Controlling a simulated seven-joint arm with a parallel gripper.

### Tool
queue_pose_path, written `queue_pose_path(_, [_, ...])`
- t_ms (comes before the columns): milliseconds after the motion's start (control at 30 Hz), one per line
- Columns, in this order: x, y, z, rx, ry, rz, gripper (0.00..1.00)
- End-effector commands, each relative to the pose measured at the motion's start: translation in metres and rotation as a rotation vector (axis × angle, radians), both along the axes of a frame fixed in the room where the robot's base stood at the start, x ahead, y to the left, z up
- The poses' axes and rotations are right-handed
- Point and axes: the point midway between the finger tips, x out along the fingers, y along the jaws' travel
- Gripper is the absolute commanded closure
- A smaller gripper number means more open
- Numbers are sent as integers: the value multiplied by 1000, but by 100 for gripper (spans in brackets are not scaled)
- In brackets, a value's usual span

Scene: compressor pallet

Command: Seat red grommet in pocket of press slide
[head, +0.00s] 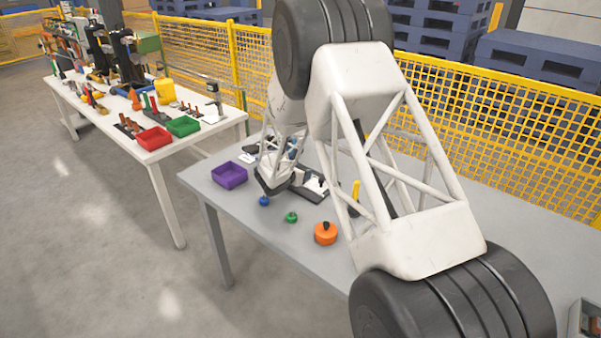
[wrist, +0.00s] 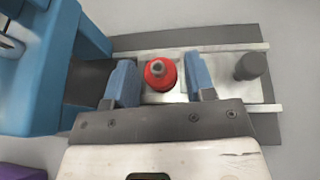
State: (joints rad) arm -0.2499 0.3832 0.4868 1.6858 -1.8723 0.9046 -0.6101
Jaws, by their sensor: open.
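The red grommet (wrist: 160,75) shows in the wrist view on the pale plate of the press slide (wrist: 185,62), upright, with a grey tip at its centre. Whether it sits down in the pocket cannot be told, since it covers that spot. My gripper (wrist: 162,81) is open, with one blue-grey finger on each side of the grommet and a gap visible at both sides. The blue press body (wrist: 85,45) stands to the left of the slide. In the head view my gripper (head: 272,183) is low over the press, and my arm hides the grommet.
A dark round knob (wrist: 250,66) stands on the slide's right end. A purple bin (head: 229,175) stands left of the press. A blue knob (head: 263,201), a green one (head: 291,216) and an orange round part (head: 325,233) lie along the grey table's (head: 243,207) front.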

Motion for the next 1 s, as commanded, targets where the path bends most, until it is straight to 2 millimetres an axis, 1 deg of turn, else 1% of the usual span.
queue_pose_path(33, [-8,-1,-9,-2,16,-2,38])
queue_pose_path(67, [-10,2,-7,-1,16,-1,38])
queue_pose_path(267, [-25,19,7,-2,8,2,38])
queue_pose_path(400, [-40,33,20,-2,3,3,38])
queue_pose_path(700, [-70,60,40,-1,-2,3,38])
queue_pose_path(833, [-79,68,45,-2,-1,4,38])
queue_pose_path(1000, [-84,72,48,-1,-1,2,38])
